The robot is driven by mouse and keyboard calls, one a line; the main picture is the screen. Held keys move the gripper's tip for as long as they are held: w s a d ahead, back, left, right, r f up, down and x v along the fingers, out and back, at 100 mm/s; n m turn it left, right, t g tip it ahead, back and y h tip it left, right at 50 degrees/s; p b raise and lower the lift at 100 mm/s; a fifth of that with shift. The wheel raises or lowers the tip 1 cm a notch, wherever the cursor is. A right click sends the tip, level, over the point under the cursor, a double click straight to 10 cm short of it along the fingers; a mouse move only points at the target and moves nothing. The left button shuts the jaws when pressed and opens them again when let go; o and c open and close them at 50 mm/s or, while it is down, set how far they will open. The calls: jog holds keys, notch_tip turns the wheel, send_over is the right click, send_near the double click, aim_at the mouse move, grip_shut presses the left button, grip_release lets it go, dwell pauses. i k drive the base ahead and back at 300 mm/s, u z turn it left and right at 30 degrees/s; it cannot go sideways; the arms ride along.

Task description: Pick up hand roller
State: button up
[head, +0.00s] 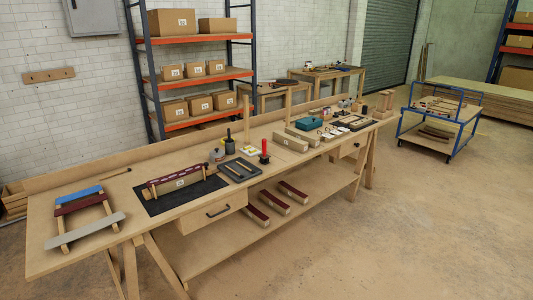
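I cannot pick out the hand roller for certain at this size. On the long wooden workbench (150,226), a dark tray (228,178) holds small tools with yellowish handles. Right of it stands an upright red-handled tool (264,147) with a dark base. Behind the tray are a black upright tool (229,145) and a grey pot (216,155). A thin stick with a dark end (115,173) lies near the back at the left. Any of these small tools is too small to identify surely. My gripper is not in view.
A curved form with a dark red strip (172,180) sits on a black mat (152,207). Blue, dark red and grey strips (84,231) lie across wooden rails at the left. Wooden blocks and a teal box (312,123) stand farther right. The floor in front (400,230) is clear.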

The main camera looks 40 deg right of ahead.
aim_at(264, 155)
jog(key=z, duration=0.05)
jog(key=i, duration=0.9)
jog(key=u, duration=0.05)
